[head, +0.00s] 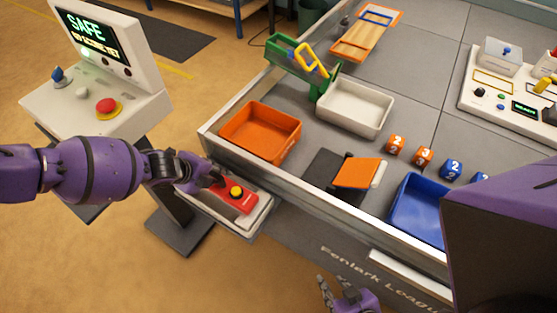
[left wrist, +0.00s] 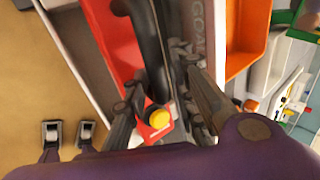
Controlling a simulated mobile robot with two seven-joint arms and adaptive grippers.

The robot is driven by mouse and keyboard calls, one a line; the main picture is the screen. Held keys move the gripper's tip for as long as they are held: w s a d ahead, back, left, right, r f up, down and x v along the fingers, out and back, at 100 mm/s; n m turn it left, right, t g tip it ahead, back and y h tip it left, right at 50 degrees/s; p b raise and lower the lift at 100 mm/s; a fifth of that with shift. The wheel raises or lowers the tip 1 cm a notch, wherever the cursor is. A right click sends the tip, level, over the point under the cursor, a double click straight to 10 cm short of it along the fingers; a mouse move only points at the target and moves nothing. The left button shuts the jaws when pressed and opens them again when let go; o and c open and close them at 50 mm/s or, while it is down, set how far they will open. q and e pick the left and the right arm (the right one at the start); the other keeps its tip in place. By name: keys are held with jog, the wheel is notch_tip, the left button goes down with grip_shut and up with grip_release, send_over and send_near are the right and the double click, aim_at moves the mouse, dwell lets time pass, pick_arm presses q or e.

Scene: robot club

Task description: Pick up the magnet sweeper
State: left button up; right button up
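The magnet sweeper (head: 236,196) is red with a yellow button and a black handle. It lies in a pale tray on the near left side of the table. In the left wrist view the sweeper's red body (left wrist: 115,45) shows, with the black handle between the fingers. My left gripper (head: 212,181) is over the handle end; its fingers (left wrist: 158,85) stand apart on either side of it. I cannot tell whether they touch it. My right gripper (head: 341,290) is low at the front, outside the table, with fingers apart and nothing in them.
An orange bin (head: 262,128), a white bin (head: 354,107) and a blue bin (head: 418,210) stand on the table. Numbered cubes (head: 424,156) sit near the blue bin. The raised table rim (head: 300,180) runs beside the tray. A console with a red button (head: 108,108) stands left.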

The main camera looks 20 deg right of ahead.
pick_arm(q)
jog(key=shift+d+f, duration=0.1)
jog(key=shift+f, duration=0.05)
pick_arm(e)
jog(key=shift+w+d+r, duration=0.1)
jog(key=shift+w, duration=0.05)
pick_arm(q)
grip_shut()
jog(key=shift+w, duration=0.1)
